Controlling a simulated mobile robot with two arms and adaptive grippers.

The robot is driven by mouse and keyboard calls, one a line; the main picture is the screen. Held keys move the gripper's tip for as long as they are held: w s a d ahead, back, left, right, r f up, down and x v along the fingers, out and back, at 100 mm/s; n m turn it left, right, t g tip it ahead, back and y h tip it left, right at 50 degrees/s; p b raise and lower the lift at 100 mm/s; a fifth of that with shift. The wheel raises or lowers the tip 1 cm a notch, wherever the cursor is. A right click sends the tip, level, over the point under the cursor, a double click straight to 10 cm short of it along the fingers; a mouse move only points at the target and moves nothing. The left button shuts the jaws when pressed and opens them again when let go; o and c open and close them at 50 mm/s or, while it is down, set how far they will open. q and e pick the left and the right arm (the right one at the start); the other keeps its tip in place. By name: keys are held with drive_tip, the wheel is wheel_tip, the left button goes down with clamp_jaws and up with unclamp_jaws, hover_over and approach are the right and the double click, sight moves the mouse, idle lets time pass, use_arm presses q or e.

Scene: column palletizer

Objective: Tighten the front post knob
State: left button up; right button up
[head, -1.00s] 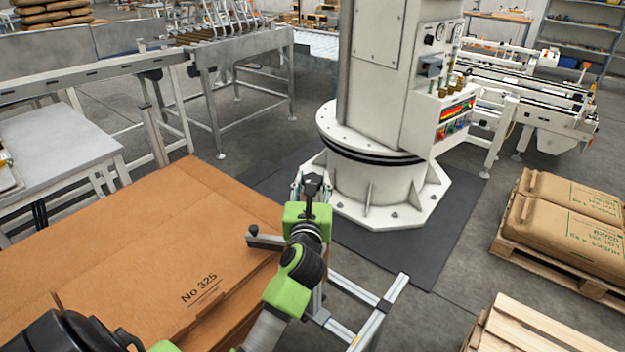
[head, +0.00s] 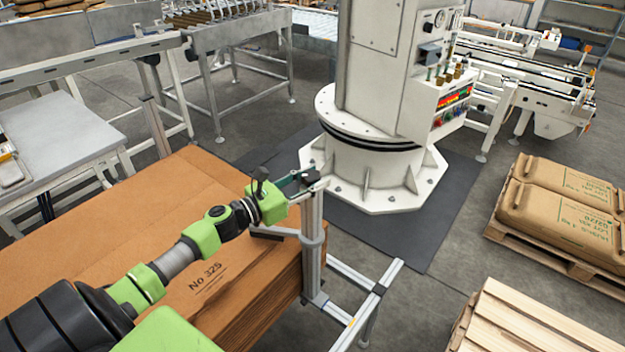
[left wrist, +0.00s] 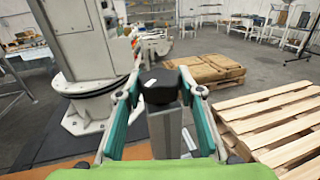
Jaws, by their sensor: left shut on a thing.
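The front post (head: 313,238) is a grey aluminium upright at the near corner of the cardboard stack. A black knob (head: 311,176) sits at its top. My left gripper (head: 305,181) reaches it from the left, with green fingers at the height of the knob. In the left wrist view the knob (left wrist: 158,84) shows between the two fingertips (left wrist: 162,88), above the square post (left wrist: 165,130). The gripper is shut on it. The fingers partly hide the knob in the head view. My right gripper is not in view.
The cardboard stack (head: 110,215) lies beneath my left arm. A dark bar (head: 268,232) juts from the post over it. The white palletizer column (head: 375,150) stands behind on a dark mat. Pallets with sacks (head: 560,205) and bare slats (head: 535,325) are at the right.

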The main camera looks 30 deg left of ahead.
use_arm(q)
drive_tip(key=m+g+h+b, duration=0.3)
drive_tip(key=h+b, duration=0.1)
drive_tip(key=b, duration=0.1)
drive_tip(key=m+g+h+b, duration=0.3)
drive_tip(key=m+h+b, duration=0.1)
drive_tip(key=b, duration=0.2)
drive_tip(key=shift+f+h, duration=0.15)
drive_tip(key=shift+h, duration=0.25)
drive_tip(key=shift+s+d+r+m+g+h+b, duration=0.1)
drive_tip(key=shift+m+g+h+b, duration=0.25)
drive_tip(key=shift+g+b, duration=0.35)
drive_tip(key=shift+d+r+m+g+h+b, duration=0.1)
drive_tip(key=shift+m+g+h+b, duration=0.15)
drive_tip(key=shift+m+g+b, duration=0.3)
drive_tip(key=o, duration=1.1)
drive_tip(key=v, duration=1.2)
drive_tip(key=shift+f, duration=0.2)
